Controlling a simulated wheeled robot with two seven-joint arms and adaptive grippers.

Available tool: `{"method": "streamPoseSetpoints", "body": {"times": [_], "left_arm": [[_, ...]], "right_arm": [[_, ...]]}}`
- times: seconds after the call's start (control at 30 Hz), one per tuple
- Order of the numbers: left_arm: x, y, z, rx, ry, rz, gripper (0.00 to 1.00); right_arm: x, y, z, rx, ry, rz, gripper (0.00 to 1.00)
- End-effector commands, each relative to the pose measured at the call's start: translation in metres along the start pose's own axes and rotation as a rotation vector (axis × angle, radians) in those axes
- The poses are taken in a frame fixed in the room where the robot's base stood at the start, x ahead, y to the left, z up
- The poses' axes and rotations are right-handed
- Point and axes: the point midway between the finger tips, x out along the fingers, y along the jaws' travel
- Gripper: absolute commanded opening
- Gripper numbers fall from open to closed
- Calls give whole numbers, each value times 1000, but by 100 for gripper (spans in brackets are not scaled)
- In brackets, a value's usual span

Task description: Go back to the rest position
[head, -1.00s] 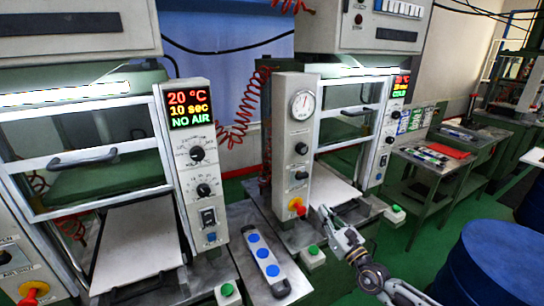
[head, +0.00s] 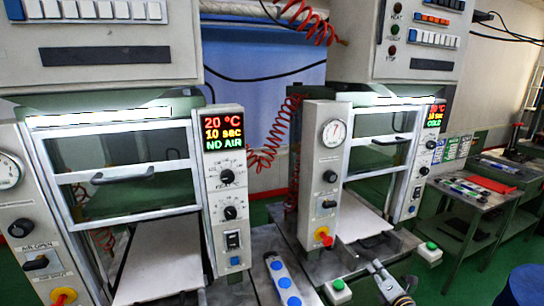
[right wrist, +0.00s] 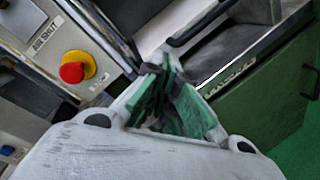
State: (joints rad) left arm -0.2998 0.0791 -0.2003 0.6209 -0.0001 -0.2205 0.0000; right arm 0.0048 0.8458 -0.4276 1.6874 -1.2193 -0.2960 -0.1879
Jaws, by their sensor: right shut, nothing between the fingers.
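My right gripper (head: 378,267) is low in the head view, in front of the right-hand press (head: 330,170) and to the right of its red-and-yellow knob (head: 322,237). In the right wrist view, its green-padded fingers (right wrist: 170,85) are shut with nothing between them. A red emergency knob on a yellow base (right wrist: 77,68) shows left of the fingers there. My left gripper is not in view.
The left-hand press (head: 225,190) reads 20 °C, 10 sec, NO AIR. A strip with blue round buttons (head: 285,280) lies between the presses. A side table (head: 475,200) and a blue drum (head: 525,285) stand at the right, with green floor between.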

Motion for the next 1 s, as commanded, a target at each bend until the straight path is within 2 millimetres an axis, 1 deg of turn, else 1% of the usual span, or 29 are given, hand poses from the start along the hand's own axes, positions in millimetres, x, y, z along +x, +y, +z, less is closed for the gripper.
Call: {"method": "streamPoseSetpoints", "body": {"times": [0.03, 0.27, 0.3, 0.43, 0.57, 0.6, 0.67, 0.7, 0.77, 0.8, 0.87, 0.9, 1.0], "left_arm": [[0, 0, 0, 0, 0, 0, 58], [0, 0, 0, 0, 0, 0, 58], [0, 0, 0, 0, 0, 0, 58], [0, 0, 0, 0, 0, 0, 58], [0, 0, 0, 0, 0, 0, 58], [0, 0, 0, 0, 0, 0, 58], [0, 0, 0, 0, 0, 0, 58], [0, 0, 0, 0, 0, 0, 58], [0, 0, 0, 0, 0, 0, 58], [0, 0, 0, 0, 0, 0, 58], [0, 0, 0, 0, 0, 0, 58], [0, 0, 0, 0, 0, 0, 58], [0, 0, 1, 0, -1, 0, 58]], "right_arm": [[1, -19, 2, 49, -4, -38, 0], [-4, -104, 8, 308, -37, -203, 0], [-6, -119, 8, 353, -46, -232, 0], [-16, -168, 4, 507, -83, -326, 0], [-33, -218, -6, 662, -129, -421, 0], [-39, -234, -12, 711, -144, -451, 0], [-50, -257, -19, 782, -169, -495, 0], [-57, -272, -26, 832, -187, -525, 0], [-70, -294, -35, 903, -215, -569, 0], [-79, -309, -43, 949, -235, -598, 0], [-93, -329, -56, 1015, -264, -641, 0], [-103, -342, -65, 1056, -283, -670, 0], [-130, -372, -89, 1155, -334, -739, 0]]}}
